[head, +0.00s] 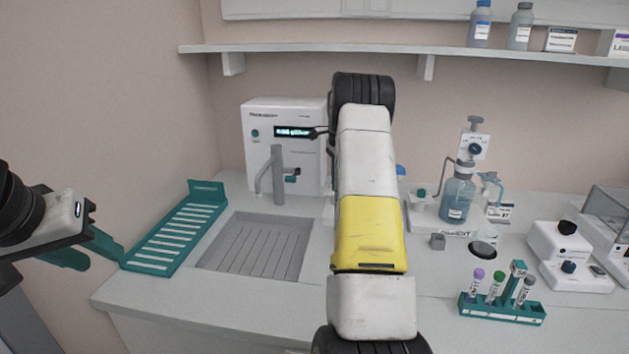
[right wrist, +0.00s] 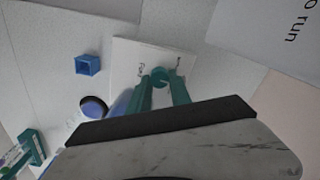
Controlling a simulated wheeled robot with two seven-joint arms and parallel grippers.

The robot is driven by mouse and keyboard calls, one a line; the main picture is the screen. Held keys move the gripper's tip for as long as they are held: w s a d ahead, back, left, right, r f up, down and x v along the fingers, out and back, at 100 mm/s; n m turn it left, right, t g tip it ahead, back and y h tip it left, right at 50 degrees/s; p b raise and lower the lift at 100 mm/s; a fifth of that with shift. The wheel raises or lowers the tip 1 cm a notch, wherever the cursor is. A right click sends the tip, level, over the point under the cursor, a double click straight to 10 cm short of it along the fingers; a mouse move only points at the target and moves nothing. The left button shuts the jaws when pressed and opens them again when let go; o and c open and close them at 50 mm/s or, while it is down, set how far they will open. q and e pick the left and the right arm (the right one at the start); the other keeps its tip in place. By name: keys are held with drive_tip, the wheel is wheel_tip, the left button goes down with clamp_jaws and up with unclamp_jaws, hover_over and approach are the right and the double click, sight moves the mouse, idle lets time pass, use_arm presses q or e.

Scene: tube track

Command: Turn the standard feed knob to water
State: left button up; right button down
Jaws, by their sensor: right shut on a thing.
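In the right wrist view, a round teal knob (right wrist: 160,77) sits on a white panel (right wrist: 127,57) with small dark labels on both sides, too small to read surely. My right gripper (right wrist: 161,84) is shut on this knob, one teal finger on each side. In the head view my right arm stands in the middle and hides its own gripper. A small teal knob on a white block (head: 421,193) shows right beside that arm; I cannot tell whether it is the gripped one. My left gripper (head: 98,257) is open and empty at the far left.
A white water unit (head: 268,116) with a tap stands behind the sink (head: 257,247). A teal drying rack (head: 175,238) lies left of it. A bottle dispenser (head: 457,194), a teal tube rack (head: 503,311) and white devices (head: 575,272) fill the right. A shelf (head: 390,49) runs above.

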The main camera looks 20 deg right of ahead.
drive_tip(key=m, duration=0.4)
drive_tip(key=shift+m, duration=0.3)
drive_tip(key=shift+a+m, duration=0.1)
drive_tip(key=shift+m, duration=1.6)
drive_tip(key=shift+r, duration=0.1)
drive_tip(key=c, duration=1.2)
unclamp_jaws()
wheel_tip(320, 180, up, 8)
drive_tip(key=shift+f, duration=0.25)
drive_tip(key=shift+r, duration=0.1)
